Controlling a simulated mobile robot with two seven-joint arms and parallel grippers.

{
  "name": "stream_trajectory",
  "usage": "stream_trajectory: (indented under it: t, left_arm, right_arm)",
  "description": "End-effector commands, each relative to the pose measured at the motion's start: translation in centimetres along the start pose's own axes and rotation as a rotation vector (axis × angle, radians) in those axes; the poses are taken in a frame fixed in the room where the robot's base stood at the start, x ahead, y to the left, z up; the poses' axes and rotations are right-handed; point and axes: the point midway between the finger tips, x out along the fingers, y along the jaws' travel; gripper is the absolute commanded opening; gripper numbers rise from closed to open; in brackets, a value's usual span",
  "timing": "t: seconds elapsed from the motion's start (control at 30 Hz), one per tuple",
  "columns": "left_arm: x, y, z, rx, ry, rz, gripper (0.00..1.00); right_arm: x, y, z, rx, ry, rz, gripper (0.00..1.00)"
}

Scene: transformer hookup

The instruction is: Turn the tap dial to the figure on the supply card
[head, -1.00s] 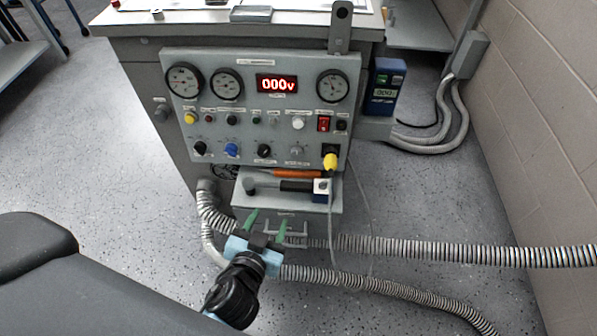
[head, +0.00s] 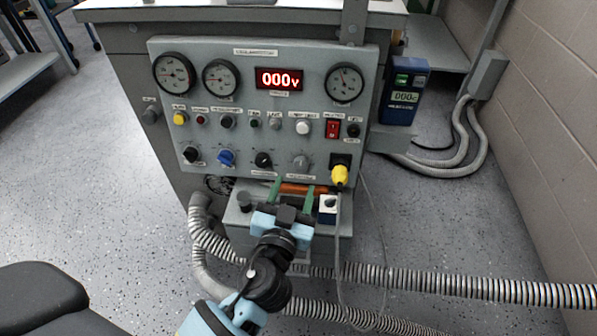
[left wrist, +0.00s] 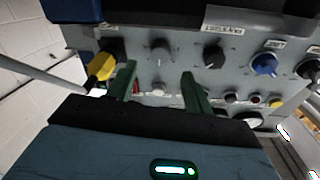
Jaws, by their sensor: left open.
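The grey control panel (head: 250,110) carries a row of knobs along its lower part: a black knob (head: 190,154), a blue knob (head: 226,158), a pointer-marked black knob (head: 263,160) and a grey knob (head: 300,162). Their labels are too small to tell which is the tap dial. My left gripper (head: 292,193) is open and empty, just below and in front of the panel. In the left wrist view, its green fingers (left wrist: 157,78) stand apart, with the grey knob (left wrist: 160,50) beyond the gap and the black knob (left wrist: 215,48) beside it. I cannot make out a supply card.
A shelf (head: 240,222) below the panel holds an orange-handled tool (head: 305,188) and a small white-and-blue block (head: 327,208). The red display (head: 279,79) reads 000V. Ribbed hoses (head: 450,286) cross the floor.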

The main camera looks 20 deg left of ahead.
Motion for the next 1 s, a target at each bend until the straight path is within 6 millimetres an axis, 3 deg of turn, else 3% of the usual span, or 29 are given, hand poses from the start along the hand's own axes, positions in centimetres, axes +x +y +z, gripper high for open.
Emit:
stream_trajectory:
  t: [0.33, 0.77, 1.0]
  left_arm:
    - [4.7, 0.0, 0.0, 0.001, 0.000, -0.001, 0.51]
    - [5.6, 0.0, 0.1, 0.000, -0.001, 0.000, 0.51]
    - [5.5, 0.0, 0.1, 0.001, -0.001, 0.000, 0.21]
  right_arm:
    - [-0.1, -0.1, 1.0, 0.001, -0.020, -0.001, 0.36]
    - [0.2, 0.0, 0.3, -0.001, -0.005, 0.000, 0.36]
    - [0.3, 0.1, -0.2, -0.002, 0.005, 0.001, 0.36]
